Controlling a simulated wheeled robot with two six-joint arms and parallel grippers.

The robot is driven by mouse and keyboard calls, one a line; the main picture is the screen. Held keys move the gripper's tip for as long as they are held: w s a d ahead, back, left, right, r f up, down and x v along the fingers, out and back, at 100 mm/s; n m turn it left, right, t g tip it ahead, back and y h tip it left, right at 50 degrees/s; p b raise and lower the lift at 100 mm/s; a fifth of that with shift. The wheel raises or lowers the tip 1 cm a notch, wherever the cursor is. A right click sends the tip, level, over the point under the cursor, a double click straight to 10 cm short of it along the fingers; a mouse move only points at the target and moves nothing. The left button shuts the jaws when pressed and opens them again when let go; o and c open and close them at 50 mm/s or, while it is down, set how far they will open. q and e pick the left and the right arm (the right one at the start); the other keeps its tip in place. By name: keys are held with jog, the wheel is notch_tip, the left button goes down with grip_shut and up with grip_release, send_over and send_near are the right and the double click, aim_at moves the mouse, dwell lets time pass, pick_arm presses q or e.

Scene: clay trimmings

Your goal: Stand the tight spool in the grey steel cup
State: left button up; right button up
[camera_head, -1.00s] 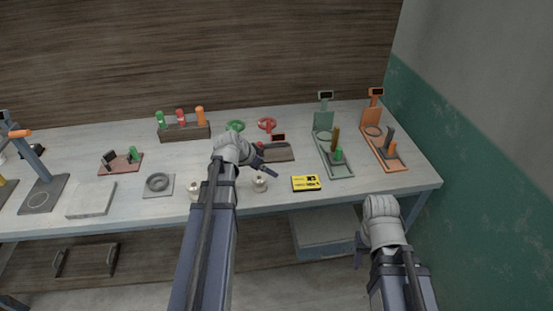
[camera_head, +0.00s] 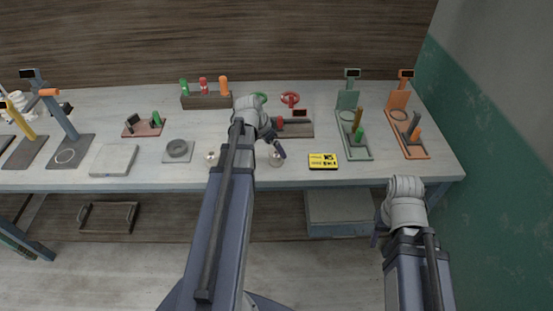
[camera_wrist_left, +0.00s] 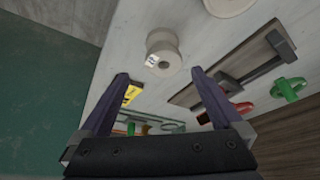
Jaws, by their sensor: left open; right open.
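Two pale spools stand near the table's front edge: the left spool (camera_head: 212,158) and the right spool (camera_head: 276,159). I cannot tell which is the tight one. My left gripper (camera_head: 273,146) is open and empty, just behind and above the right spool. In the left wrist view one spool (camera_wrist_left: 163,48) with a small white label lies beyond the open fingertips (camera_wrist_left: 160,77), apart from them. Another pale round thing (camera_wrist_left: 229,4) is cut off at the top.
A yellow label card (camera_head: 323,161) lies right of the spools. Green (camera_head: 354,148) and orange (camera_head: 407,137) stands fill the right end. A dark tray (camera_head: 297,130) lies behind the left gripper. A rack with coloured tools (camera_head: 206,102) stands at the back.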

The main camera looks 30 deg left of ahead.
aim_at(276, 152)
pick_arm(q)
jog(key=b+x, duration=0.4)
jog(key=x, duration=0.1)
jog(key=shift+a+f+b, duration=0.2)
jog(key=shift+a+b, duration=0.15)
jog(key=shift+r, duration=0.15)
jog(key=shift+c, duration=0.2)
grip_shut()
